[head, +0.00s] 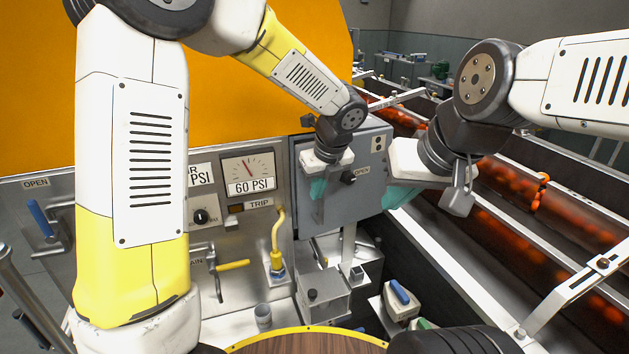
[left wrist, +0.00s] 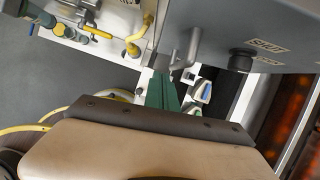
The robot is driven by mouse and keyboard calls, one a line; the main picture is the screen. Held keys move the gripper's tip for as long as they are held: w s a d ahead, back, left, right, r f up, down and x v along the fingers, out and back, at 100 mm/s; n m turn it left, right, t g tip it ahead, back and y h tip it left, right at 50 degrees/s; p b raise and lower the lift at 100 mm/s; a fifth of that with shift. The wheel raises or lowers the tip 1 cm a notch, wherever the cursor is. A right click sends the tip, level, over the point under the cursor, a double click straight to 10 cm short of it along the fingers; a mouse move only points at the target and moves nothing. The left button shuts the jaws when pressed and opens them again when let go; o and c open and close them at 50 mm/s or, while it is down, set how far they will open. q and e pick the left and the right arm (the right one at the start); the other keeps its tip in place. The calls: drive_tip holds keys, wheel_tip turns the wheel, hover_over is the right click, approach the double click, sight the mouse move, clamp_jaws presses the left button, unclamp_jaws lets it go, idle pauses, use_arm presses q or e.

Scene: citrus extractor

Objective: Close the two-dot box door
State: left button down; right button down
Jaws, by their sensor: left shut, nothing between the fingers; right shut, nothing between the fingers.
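The grey box (head: 372,196) hangs at the right end of the control panel, with two dark dots on a pale label at its upper right. Its front has a black knob (head: 348,177) beside an OPEN label; the left wrist view shows the knob (left wrist: 241,61) beside a SHUT label. My left gripper (head: 318,192) is shut and empty in front of the box's left part, hiding some of that edge. I cannot tell whether the door is ajar or whether the fingers touch it. My right gripper (head: 398,196) is shut and empty by the box's right side.
A metal panel carries a 60 PSI gauge (head: 249,172), a yellow cable (head: 276,238) and a yellow-handled valve (head: 233,265). A small grey box (head: 322,293) stands below. A conveyor with orange fruit (head: 515,185) and metal rails runs along the right.

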sight(306, 196)
use_arm(q)
drive_tip(key=w+f, duration=0.1)
drive_tip(key=f, duration=0.1)
drive_tip(key=w+a+f, duration=0.1)
drive_tip(key=w+f, duration=0.1)
drive_tip(key=w+a+f, duration=0.1)
drive_tip(key=w+f, duration=0.1)
drive_tip(key=shift+a, duration=0.2)
drive_tip(key=shift+w+a+r, duration=0.1)
drive_tip(key=shift+w+a, duration=0.1)
drive_tip(key=shift+w, duration=0.15)
